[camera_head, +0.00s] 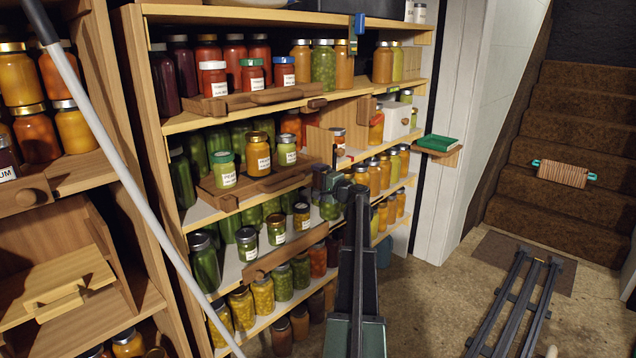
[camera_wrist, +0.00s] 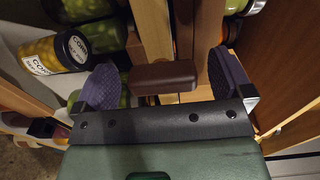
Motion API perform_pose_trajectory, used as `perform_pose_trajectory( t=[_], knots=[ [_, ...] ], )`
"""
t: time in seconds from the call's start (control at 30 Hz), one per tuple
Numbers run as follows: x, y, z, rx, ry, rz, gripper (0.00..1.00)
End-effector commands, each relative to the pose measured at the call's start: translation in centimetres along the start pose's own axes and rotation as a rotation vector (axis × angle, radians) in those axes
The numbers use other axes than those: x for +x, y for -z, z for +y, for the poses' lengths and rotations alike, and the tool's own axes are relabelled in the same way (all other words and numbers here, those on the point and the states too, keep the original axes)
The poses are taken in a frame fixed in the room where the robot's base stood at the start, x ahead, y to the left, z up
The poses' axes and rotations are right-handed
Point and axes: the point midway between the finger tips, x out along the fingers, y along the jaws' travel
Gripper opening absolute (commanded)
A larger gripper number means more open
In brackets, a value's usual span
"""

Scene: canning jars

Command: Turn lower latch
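The lower latch (camera_wrist: 163,77) is a dark brown, rounded block, seen lengthwise across the middle of the wrist view against pale wood. My gripper (camera_wrist: 166,80) is open, with one purple-grey finger pad on either side of the latch's ends. The left pad looks very close to the latch; I cannot tell whether it touches. A gap shows at the right pad. In the head view my gripper (camera_head: 332,182) is at the middle shelves, and it and my arm hide the lower latch there. Another dark brown latch (camera_head: 317,103) shows higher up.
Wooden racks with handles (camera_head: 265,183) jut out left of my gripper. A green tray (camera_head: 437,143) sits on a small ledge at the right. The floor (camera_head: 440,290) at right has room.

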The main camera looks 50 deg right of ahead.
Motion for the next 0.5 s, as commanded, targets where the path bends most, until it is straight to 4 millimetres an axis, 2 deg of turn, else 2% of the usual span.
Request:
perform_pose_trajectory(
  t=[0.17, 0.27, 0.5],
  knots=[
    [-0.2, 0.0, 0.0, 0.001, 0.0, 0.0, 0.98],
    [-1.3, -0.1, 0.0, 0.001, 0.0, 0.001, 0.98],
    [-7.2, -0.1, 0.0, 0.0, 0.0, 0.002, 0.98]
  ],
)
